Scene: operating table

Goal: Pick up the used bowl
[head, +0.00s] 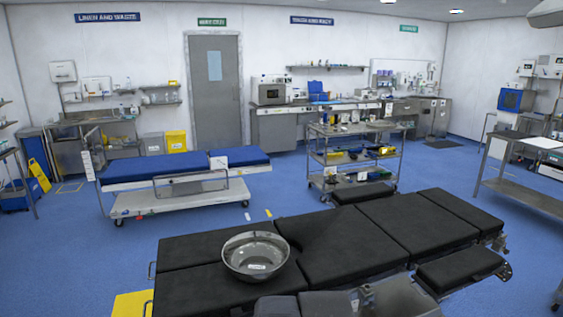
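The bowl (240,254) is a wide, round, shiny metal bowl. It sits upright on the black padded operating table (345,245), towards the left part of the padding. A small white label shows on it, low down near the middle. I cannot make out anything else in it. My gripper cannot be made out in this view, and nothing is seen touching the bowl.
Behind the table stand a blue-topped trolley (180,167) at left and a laden steel cart (318,158). A steel bench (525,186) is at right. Blue floor (80,260) is free at left. Grey parts at the bottom edge are unclear.

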